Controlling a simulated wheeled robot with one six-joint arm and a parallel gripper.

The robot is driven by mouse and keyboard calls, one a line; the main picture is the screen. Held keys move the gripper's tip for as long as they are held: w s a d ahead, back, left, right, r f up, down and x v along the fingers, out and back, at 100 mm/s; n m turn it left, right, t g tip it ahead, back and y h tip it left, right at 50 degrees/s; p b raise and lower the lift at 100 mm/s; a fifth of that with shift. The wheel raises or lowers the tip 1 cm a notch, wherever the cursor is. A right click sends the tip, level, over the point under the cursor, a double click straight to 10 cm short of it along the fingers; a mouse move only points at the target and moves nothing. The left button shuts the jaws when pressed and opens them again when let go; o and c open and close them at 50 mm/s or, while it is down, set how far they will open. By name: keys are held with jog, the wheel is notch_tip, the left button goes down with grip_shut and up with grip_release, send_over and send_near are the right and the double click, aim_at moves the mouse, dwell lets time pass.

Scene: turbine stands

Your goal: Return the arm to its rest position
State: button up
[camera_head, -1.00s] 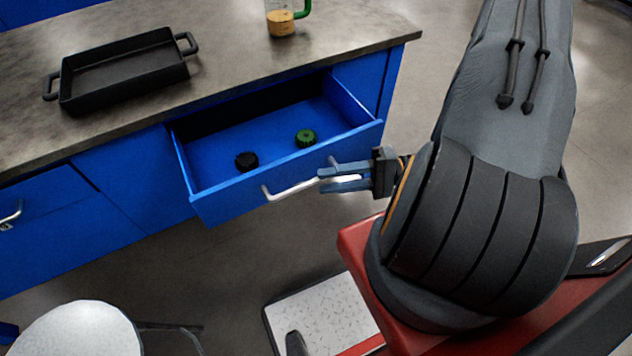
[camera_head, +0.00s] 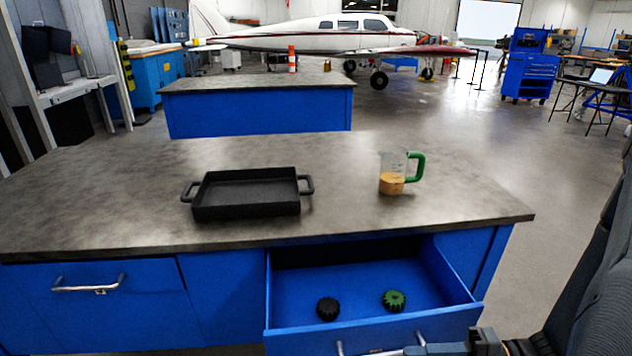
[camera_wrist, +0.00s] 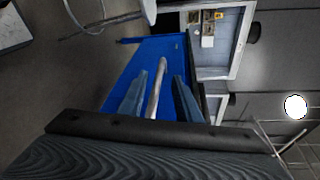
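My gripper (camera_head: 440,348) shows at the bottom right of the head view, cut off by the lower edge, at the front of the open blue drawer (camera_head: 450,322). In the wrist view its two blue-grey fingers (camera_wrist: 160,76) are spread apart. The silver drawer handle (camera_wrist: 154,95) lies between them, with a gap visible on each side. My dark grey arm rises along the right edge of the head view. The drawer holds a black knobbed cap (camera_head: 327,309) and a green one (camera_head: 394,301).
A black two-handled tray (camera_head: 246,193) and a measuring cup with a green handle (camera_head: 392,178) stand on the grey worktop (camera_head: 120,200). A closed drawer has a silver handle (camera_head: 88,287). Another blue bench (camera_head: 258,110) and an airplane (camera_head: 310,35) are behind. Open floor lies to the right.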

notch_tip(320, 180, up, 7)
jog(key=s+a+n+g+h, duration=0.2)
jog(key=s+n+g+h, duration=0.15)
jog(key=g+h, duration=0.55)
jog(key=w+a+r+n+t+h, duration=0.1)
jog(key=w+r+t+h, duration=0.5)
jog(key=w+r+h, duration=0.1)
jog(key=shift+a+r+t, duration=0.2)
jog(key=shift+r+t, duration=0.1)
jog(key=shift+r, duration=0.3)
